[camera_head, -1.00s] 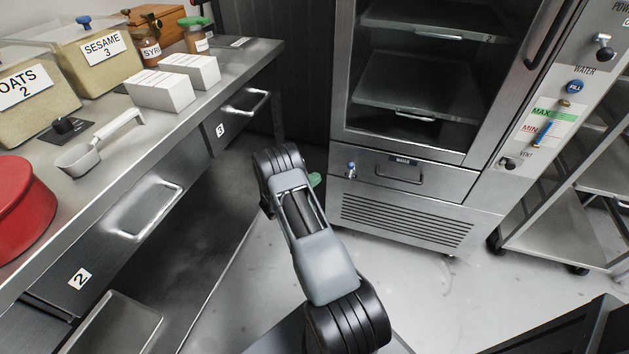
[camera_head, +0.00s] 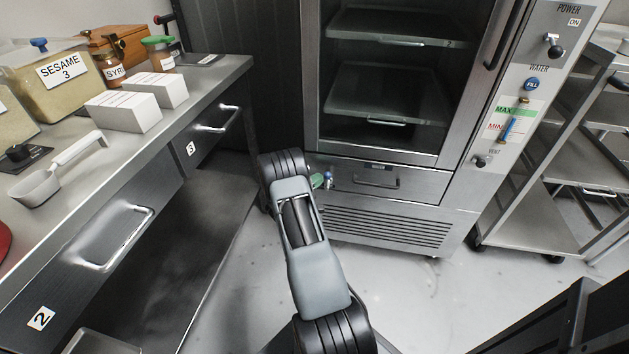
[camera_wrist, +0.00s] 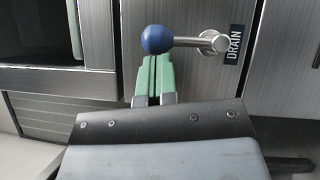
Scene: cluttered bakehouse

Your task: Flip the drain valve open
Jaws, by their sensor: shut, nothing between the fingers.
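The drain valve (camera_wrist: 188,41) is a metal lever with a blue ball knob, set on the cabinet front beside a DRAIN label (camera_wrist: 233,45). In the wrist view its lever lies across the picture, with the knob at the left end. My gripper (camera_wrist: 154,62) has green fingers, shut together and empty. The fingertips are right at the underside of the knob; I cannot tell whether they touch. In the head view the valve (camera_head: 328,179) shows small at the cabinet's lower left, next to my gripper (camera_head: 317,181), which my arm partly hides.
The cabinet (camera_head: 440,190) has a glass door above and a lower drawer with a handle (camera_head: 376,180). A steel counter (camera_head: 165,135) with drawers stands at left, and a wheeled rack (camera_head: 540,200) at right. The floor (camera_head: 410,290) before the cabinet is clear.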

